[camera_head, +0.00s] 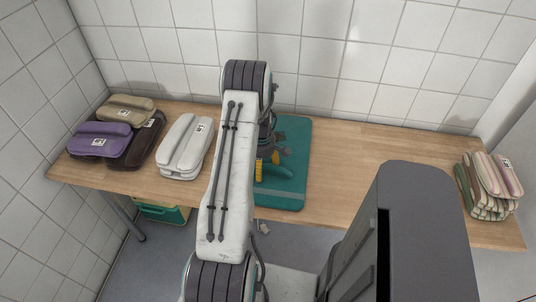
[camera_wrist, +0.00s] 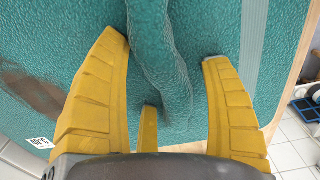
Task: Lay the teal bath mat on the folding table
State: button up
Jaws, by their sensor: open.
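The teal bath mat (camera_head: 292,188) lies flat on the wooden folding table (camera_head: 348,170), near the middle, partly hidden behind my arm in the head view. In the wrist view the teal mat (camera_wrist: 220,28) fills most of the picture, with a raised fold or roll running up between my fingers. It has a pale stripe, a small white tag and a brown patch. My gripper (camera_wrist: 165,50) is open, its yellow fingers on either side of the raised fold. In the head view my gripper (camera_head: 268,170) is over the mat; whether the fingers touch it is unclear.
Purple, brown and tan folded bundles (camera_head: 98,140) sit at the table's left end, with a white bundle (camera_head: 184,146) beside them. Striped folded cloths (camera_head: 490,185) sit at the right end. A green crate (camera_head: 162,212) stands underneath. The table between mat and striped cloths is clear.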

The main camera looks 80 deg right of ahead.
jog(key=c, duration=1.4)
